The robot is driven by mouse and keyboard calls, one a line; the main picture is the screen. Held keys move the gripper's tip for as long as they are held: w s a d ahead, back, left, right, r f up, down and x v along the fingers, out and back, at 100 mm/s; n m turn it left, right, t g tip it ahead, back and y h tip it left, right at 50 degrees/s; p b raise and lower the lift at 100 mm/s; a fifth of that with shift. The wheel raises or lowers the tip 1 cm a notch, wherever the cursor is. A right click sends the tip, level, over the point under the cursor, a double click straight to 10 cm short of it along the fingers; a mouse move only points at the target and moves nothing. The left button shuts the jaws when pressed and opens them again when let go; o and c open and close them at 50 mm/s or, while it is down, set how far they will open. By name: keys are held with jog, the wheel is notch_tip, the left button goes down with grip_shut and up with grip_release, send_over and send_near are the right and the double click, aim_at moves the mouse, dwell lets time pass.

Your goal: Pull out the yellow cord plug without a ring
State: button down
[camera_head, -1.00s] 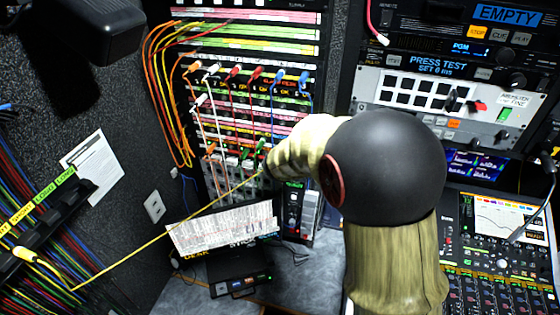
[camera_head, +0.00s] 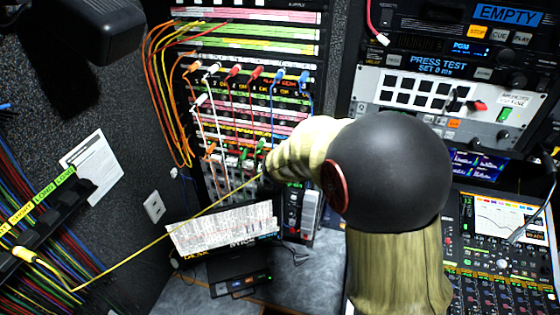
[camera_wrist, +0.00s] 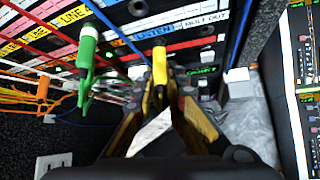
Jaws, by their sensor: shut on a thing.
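The yellow plug (camera_wrist: 159,66) stands at the patch panel, near the "LISTEN" and "MULT OUT" labels. My gripper (camera_wrist: 160,92) is shut on it, with a dark finger on each side. I cannot tell how deep the plug sits in its jack, and no ring shows on its visible part. In the head view a taut yellow cord (camera_head: 165,232) runs from the cable bundle at left up to the panel behind my arm. My gripper and the plug are hidden there by my arm.
A green plug (camera_wrist: 87,50) stands just left of my gripper, and an orange plug (camera_wrist: 42,92) farther left. Several other cords hang from the patch panel (camera_head: 250,50). A paper sheet (camera_head: 225,228) lies below the panel. A mixing desk (camera_head: 500,265) is at right.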

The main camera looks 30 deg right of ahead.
jog(key=shift+s+a, duration=0.8)
jog(key=shift+a, duration=0.2)
dwell(1.1)
jog(key=shift+s+a+b, duration=0.3)
jog(key=shift+s+a, duration=0.75)
jog(key=shift+a, duration=0.15)
jog(key=shift+a, duration=0.1)
jog(key=shift+s+a, duration=0.95)
jog(key=shift+a, duration=0.1)
